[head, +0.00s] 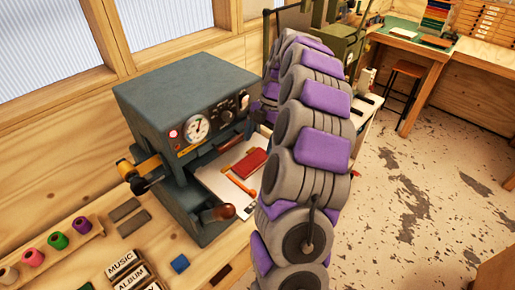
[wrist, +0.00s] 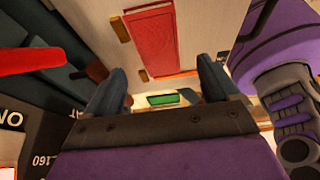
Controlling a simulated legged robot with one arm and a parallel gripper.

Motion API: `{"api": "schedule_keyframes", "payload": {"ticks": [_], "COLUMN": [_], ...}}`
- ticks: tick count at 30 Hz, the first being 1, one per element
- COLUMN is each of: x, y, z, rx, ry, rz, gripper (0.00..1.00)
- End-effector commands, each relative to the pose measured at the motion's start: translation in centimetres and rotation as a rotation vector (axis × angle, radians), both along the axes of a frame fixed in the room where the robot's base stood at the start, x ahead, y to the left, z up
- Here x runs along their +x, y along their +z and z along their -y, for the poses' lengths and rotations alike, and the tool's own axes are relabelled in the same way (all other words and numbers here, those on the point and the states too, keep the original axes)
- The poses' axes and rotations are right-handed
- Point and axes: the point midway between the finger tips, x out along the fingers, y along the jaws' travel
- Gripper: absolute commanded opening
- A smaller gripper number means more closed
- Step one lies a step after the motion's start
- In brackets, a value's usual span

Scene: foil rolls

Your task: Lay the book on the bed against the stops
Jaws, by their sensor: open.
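The red book (head: 249,163) lies flat on the pale bed (head: 212,178) of the grey-blue press. In the wrist view the book (wrist: 152,45) is beyond my gripper's fingers. Small tan-brown pieces (wrist: 143,75) sit beside it and may be the stops. I cannot tell whether the book touches them. My gripper (wrist: 162,68) is open, its two dark fingers apart with nothing held between them. In the head view my arm hides the gripper and the bed's right part.
The press (head: 185,105) has a gauge and a brown-knobbed lever (head: 218,213) beside the bed. An orange bar (head: 238,185) is near the book. Coloured foil rolls (head: 57,241) and label blocks (head: 122,268) occupy the bench at left. Floor is open at right.

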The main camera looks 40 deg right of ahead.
Motion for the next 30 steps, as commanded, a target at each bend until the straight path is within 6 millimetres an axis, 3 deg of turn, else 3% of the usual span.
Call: {"api": "schedule_keyframes", "payload": {"ticks": [9,22,26,30], "x": [0.2,0.2,0.4,0.4], "y": [4.1,5.6,6.2,7.7], "z": [2.1,2.3,0.6,-4.5], "rx": [0.001,0.003,-0.004,-0.025], "ry": [-0.001,0.001,-0.023,-0.109], "rz": [-0.001,-0.003,-0.019,-0.081], "gripper": [0.89,0.89,0.89,0.89]}}
